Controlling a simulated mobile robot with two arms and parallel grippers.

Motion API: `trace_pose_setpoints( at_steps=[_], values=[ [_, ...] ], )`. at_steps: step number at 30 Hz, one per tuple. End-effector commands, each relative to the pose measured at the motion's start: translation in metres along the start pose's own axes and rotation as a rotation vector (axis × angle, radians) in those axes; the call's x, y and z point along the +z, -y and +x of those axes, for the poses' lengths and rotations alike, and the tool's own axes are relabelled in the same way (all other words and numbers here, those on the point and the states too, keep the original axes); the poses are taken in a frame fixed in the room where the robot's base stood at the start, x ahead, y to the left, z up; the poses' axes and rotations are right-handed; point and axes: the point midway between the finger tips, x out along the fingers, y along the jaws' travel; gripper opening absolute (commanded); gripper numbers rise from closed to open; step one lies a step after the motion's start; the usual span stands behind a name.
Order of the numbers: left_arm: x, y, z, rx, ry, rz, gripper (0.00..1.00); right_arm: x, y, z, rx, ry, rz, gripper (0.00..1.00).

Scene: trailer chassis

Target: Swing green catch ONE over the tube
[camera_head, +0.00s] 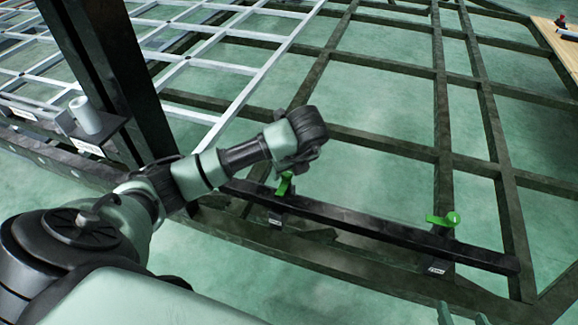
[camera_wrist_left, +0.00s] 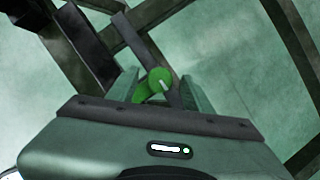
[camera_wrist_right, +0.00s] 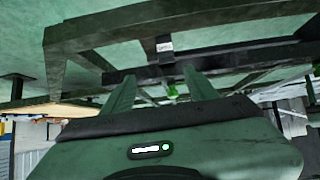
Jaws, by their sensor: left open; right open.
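The tube is a long black bar (camera_head: 370,226) lying along the near frame rail. One green catch (camera_head: 284,184) stands by its left part, just below my left gripper. Another green catch (camera_head: 443,219) stands by its right part, its arm pointing left. Which is ONE I cannot read. In the left wrist view, a green catch (camera_wrist_left: 153,86) with a round end shows between the open fingers of my left gripper (camera_wrist_left: 163,77); contact is unclear. My right gripper (camera_head: 463,314) is open at the bottom edge. A green catch (camera_wrist_right: 172,91) shows beyond its fingers in the right wrist view.
Small white labels sit under the catches, at the left (camera_head: 275,221) and right (camera_head: 437,269). A dark upright post (camera_head: 110,75) and a bracket with a grey cylinder (camera_head: 86,115) stand left of my left arm. Open chassis beams (camera_head: 390,143) spread behind the tube.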

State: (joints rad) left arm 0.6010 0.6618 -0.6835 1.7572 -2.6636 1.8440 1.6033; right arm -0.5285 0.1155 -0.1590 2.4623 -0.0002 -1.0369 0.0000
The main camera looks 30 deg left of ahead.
Motion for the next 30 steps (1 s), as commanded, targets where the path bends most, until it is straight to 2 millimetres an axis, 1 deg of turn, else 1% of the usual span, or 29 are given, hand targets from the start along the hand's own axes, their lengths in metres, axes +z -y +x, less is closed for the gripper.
trace_pose_setpoints(
  at_steps=[5, 9, 15, 18, 21, 30],
  values=[
    [0.001, 0.001, -0.021, -0.004, 0.000, 0.001, 0.51, 0.027, -0.003, -0.009, 0.005, 0.130, 0.002, 0.58],
    [0.001, 0.001, -0.043, -0.004, 0.001, 0.001, 0.51, 0.054, -0.006, -0.020, 0.013, 0.263, 0.005, 0.58],
    [0.001, 0.001, -0.066, -0.002, 0.000, 0.001, 0.51, 0.085, -0.010, -0.038, 0.022, 0.420, 0.010, 0.58],
    [0.000, 0.001, -0.072, -0.001, 0.000, 0.000, 0.51, 0.095, -0.011, -0.044, 0.024, 0.468, 0.011, 0.58],
    [0.000, 0.000, -0.075, -0.001, 0.000, 0.000, 0.51, 0.100, -0.011, -0.048, 0.026, 0.493, 0.012, 0.58],
    [0.000, 0.000, -0.076, 0.000, 0.000, 0.000, 0.51, 0.102, -0.012, -0.048, 0.026, 0.502, 0.013, 0.58]
  ],
)
